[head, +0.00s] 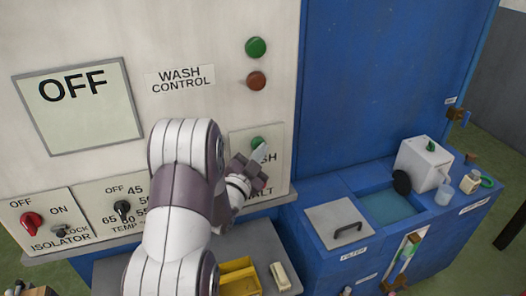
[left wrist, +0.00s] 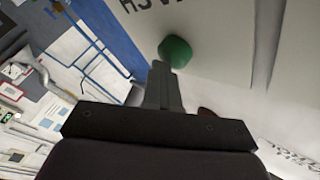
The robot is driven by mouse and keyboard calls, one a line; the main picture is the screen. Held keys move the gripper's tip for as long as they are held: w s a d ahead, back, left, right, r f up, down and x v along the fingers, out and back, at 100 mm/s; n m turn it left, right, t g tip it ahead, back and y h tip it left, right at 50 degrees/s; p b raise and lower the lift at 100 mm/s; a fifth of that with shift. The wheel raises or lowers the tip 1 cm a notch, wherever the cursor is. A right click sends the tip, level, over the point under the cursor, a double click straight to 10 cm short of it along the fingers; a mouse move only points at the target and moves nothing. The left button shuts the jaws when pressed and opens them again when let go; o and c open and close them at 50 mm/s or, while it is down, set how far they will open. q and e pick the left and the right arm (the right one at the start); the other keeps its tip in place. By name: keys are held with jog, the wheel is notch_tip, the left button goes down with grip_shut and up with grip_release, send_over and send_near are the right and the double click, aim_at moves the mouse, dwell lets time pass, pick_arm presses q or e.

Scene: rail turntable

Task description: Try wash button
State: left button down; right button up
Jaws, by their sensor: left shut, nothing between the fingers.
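The wash panel (head: 276,183) on the white cabinet shows the letters "SH" and "ALT"; my arm hides the rest. A green button (head: 257,142) sits at its top and also shows in the left wrist view (left wrist: 175,51). My left gripper (head: 260,154) is shut and empty, with its fingertips just below the green button in the head view. In the left wrist view the fingertips (left wrist: 159,68) are very close to the button; I cannot tell whether they touch. My right gripper is out of view.
A display (head: 78,105) reads "OFF". Above the panel are a green lamp (head: 256,47) and a reddish-brown lamp (head: 256,81). A red isolator knob (head: 31,223) and a black temperature knob (head: 123,209) are at left. A blue sink unit (head: 318,255) stands at right.

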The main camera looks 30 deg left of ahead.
pick_arm(q)
jog(key=shift+a, duration=0.25)
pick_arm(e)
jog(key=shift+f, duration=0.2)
pick_arm(q)
jog(key=s+d, duration=0.1)
jog(key=d, duration=0.1)
jog(key=s+d+f, duration=0.1)
jog(key=s, duration=0.1)
jog(key=shift+d+b, duration=0.35)
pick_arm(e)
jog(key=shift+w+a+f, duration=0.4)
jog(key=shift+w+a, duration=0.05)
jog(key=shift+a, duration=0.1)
pick_arm(q)
jog(key=shift+d+r, duration=0.1)
jog(key=shift+d, duration=0.05)
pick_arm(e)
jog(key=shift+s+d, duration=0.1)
